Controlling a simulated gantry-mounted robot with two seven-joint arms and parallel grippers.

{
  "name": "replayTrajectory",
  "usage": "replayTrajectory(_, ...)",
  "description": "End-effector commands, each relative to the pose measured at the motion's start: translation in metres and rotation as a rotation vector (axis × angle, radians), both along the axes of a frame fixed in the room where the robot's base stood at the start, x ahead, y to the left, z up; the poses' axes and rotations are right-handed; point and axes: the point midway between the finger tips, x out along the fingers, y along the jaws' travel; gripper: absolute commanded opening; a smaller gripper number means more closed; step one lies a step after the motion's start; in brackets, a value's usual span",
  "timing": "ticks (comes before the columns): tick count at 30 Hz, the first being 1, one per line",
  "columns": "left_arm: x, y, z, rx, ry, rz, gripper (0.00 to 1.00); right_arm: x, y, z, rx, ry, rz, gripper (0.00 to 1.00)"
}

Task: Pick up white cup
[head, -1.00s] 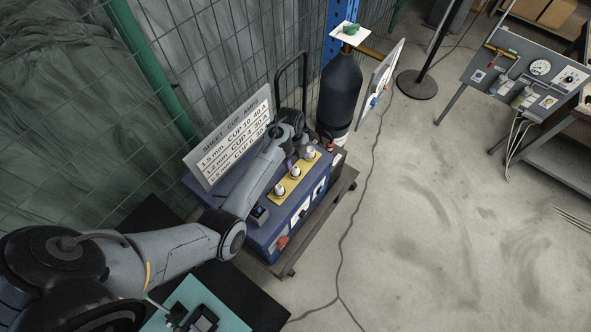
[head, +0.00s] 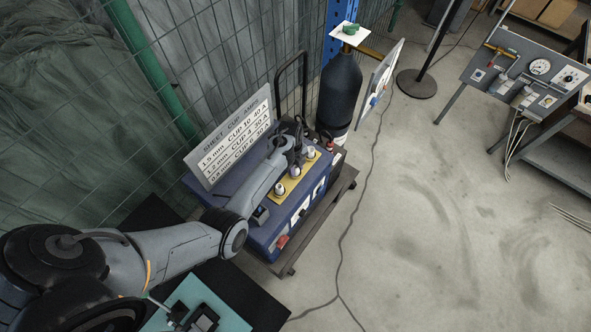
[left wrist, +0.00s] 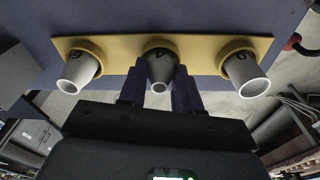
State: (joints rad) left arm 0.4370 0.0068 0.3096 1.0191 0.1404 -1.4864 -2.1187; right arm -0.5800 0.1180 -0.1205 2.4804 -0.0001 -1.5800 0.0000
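Three white cups sit in a row in round yellow collars on a yellow plate (left wrist: 110,56) fixed to the blue machine. In the left wrist view there is a left cup (left wrist: 80,72), a middle cup (left wrist: 160,66) and a right cup (left wrist: 250,76). My left gripper (left wrist: 160,92) has its two dark fingers on either side of the middle cup, with narrow gaps showing beside the cup's end. It looks open. In the head view the left gripper (head: 299,156) is over the plate, close to the middle cup (head: 295,171). My right gripper is out of view.
A sign board (head: 232,140) stands behind the blue machine (head: 268,232), which is on a cart. A dark gas cylinder (head: 340,92) stands beyond it. A wire fence is at the left.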

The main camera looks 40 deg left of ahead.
Motion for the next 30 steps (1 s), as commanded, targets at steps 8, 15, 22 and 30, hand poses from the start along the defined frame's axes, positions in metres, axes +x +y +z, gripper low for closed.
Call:
replayTrajectory(8, 0.0, 0.0, 0.0, 0.0, 0.0, 0.0, 0.03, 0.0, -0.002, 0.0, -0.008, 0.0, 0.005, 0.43)
replayTrajectory(15, 0.0, 0.0, 0.003, 0.0, -0.001, -0.001, 0.03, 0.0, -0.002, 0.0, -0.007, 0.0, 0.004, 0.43)
replayTrajectory(22, 0.001, 0.0, 0.02, 0.001, -0.002, 0.0, 0.03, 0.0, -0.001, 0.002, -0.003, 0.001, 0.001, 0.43)
replayTrajectory(30, 0.001, 0.001, 0.082, 0.002, -0.005, 0.0, 0.03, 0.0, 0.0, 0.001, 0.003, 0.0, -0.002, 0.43)
